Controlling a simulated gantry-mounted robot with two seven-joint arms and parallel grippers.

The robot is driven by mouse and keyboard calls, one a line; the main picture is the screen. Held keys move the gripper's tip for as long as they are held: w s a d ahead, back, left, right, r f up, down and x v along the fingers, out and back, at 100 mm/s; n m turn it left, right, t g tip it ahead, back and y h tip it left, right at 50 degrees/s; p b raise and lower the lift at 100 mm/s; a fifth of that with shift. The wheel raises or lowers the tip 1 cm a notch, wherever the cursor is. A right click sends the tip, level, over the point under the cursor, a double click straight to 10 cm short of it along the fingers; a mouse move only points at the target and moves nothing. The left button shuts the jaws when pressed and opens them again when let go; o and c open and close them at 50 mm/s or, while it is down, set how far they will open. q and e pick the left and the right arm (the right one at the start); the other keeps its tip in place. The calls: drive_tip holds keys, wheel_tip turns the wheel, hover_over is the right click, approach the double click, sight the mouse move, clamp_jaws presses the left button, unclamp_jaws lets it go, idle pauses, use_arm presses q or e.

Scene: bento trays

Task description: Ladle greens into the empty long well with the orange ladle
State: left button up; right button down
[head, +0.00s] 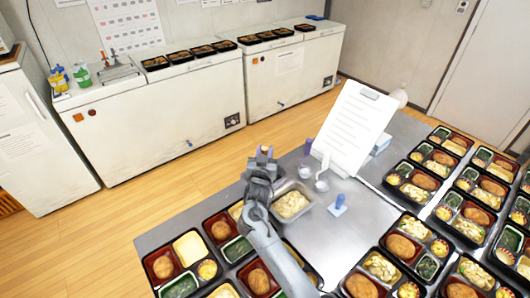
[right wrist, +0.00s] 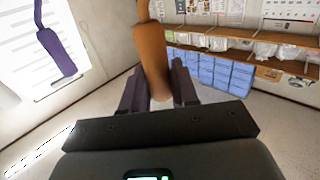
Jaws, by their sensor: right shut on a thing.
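My right gripper (head: 263,160) is raised over the near left part of the steel table. It is shut on the orange ladle, whose thick orange-brown handle (right wrist: 151,60) stands between the fingers in the right wrist view. In the head view only a small orange bit of it shows, and its bowl is hidden. Dark greens show in wells of a bento tray (head: 219,245) below my arm. My arm covers part of the trays there, and I cannot make out an empty long well. My left gripper is not in view.
A metal pan of pale food (head: 291,203) sits beside my right gripper. Many filled bento trays cover the right side. The table's middle is partly clear.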

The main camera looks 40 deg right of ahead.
drive_tip(key=shift+r+p, duration=3.9)
drive_tip(key=shift+r, duration=0.2)
drive_tip(key=shift+r+p, duration=0.4)
drive_tip(key=shift+r, duration=0.05)
